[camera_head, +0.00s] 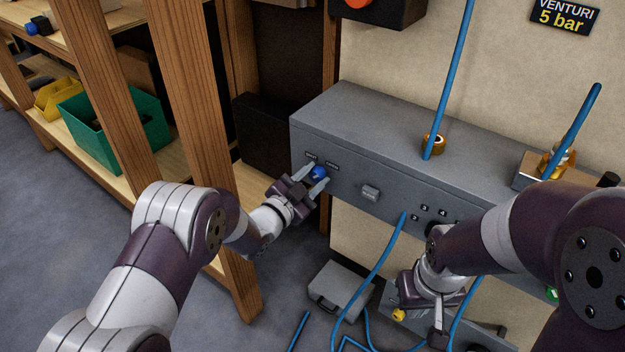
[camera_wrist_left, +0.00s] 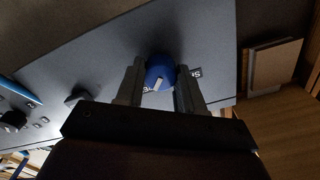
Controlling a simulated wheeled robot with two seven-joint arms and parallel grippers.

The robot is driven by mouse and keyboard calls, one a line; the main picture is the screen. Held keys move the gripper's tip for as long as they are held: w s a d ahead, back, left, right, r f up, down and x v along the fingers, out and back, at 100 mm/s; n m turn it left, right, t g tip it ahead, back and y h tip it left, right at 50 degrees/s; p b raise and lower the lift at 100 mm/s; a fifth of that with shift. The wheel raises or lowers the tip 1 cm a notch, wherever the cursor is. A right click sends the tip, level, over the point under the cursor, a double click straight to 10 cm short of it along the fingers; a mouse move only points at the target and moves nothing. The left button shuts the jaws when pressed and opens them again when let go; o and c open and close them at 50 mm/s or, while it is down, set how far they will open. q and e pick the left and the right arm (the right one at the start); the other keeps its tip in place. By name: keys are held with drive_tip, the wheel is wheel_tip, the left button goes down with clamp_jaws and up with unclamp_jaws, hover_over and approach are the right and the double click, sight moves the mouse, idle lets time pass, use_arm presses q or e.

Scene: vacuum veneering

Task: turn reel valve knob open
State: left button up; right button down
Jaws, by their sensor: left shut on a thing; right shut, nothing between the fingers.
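The round blue valve knob (camera_head: 319,173) sits on the front face of the grey cabinet (camera_head: 390,150), near its left end, beside small dark labels. It also shows in the left wrist view (camera_wrist_left: 160,70), with a white pointer mark that lies at a slant. My left gripper (camera_head: 313,178) is shut on the knob, with one finger on each side of it. The label under the knob is partly hidden by the fingers. My right gripper (camera_head: 438,338) is shut and empty, pointing down low in front of the cabinet, away from the knob.
A grey switch (camera_head: 370,192) is to the right of the knob. Blue hoses (camera_head: 385,262) hang in front of the cabinet and rise above it. A grey case (camera_head: 340,289) lies below. A wooden shelf post (camera_head: 185,100) and a green bin (camera_head: 140,135) stand at left.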

use_arm(q)
drive_tip(key=shift+f+m, duration=0.1)
drive_tip(key=shift+m, duration=0.3)
drive_tip(key=o, duration=1)
drive_tip(key=shift+o, duration=0.2)
drive_tip(key=shift+s+a, duration=0.1)
drive_tip(key=p+v, duration=0.3)
drive_tip(key=v, duration=0.9)
drive_tip(key=shift+s, duration=0.25)
drive_tip(key=shift+a, duration=0.1)
